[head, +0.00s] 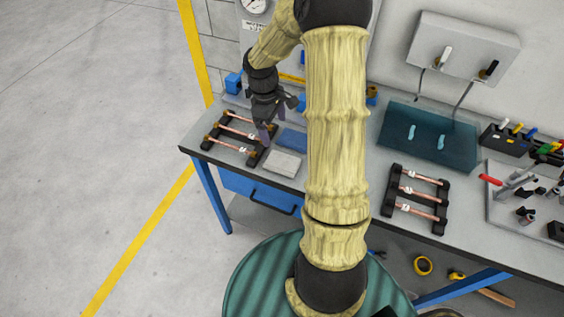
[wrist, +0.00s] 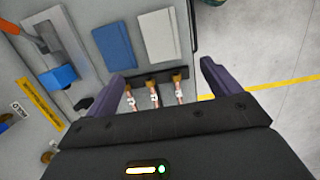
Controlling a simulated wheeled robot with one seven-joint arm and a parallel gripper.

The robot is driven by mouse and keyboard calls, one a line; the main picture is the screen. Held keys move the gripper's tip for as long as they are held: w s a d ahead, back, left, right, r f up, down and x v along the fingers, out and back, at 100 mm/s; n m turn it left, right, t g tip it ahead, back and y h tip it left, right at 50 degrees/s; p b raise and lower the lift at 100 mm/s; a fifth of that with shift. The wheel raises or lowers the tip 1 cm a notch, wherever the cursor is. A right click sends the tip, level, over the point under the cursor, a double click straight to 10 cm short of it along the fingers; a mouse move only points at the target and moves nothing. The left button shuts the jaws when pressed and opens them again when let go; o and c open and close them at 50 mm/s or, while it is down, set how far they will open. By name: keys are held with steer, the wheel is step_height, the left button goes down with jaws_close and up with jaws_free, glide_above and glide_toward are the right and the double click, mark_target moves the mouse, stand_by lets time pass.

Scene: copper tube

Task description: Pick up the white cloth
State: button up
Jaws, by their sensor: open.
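The white cloth (head: 282,163) lies flat and folded near the front edge of the workbench, just right of the left tube rack. It also shows in the wrist view (wrist: 159,36) as a pale rectangle at the top, beyond the fingertips. My gripper (head: 270,126) is open and empty, pointing down above the bench, behind the white cloth in the head view. In the wrist view its two dark fingers (wrist: 163,75) are spread, with part of the left rack visible between them. No contact with the cloth shows.
A blue cloth (head: 292,140) lies beside the white one. The left rack (head: 236,138) holds copper tubes. A second rack (head: 415,197) stands right of my arm. A teal mat (head: 428,136) and tools lie farther right. Part of the bench is hidden behind my arm.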

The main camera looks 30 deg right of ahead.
steer(key=p, duration=0.2)
glide_above(282, 161)
steer(key=f, duration=0.9)
steer(key=shift+w+a+f, duration=0.4)
steer(key=shift+s+d+f+p, duration=0.15)
steer(key=shift+f+p, duration=0.35)
steer(key=shift+f, duration=0.8)
steer(key=shift+s+d+f+p, duration=0.15)
steer(key=shift+f+p, duration=0.3)
steer(key=shift+f, duration=0.8)
steer(key=c, duration=1.1)
steer(key=shift+o, duration=0.2)
steer(key=shift+r, duration=0.1)
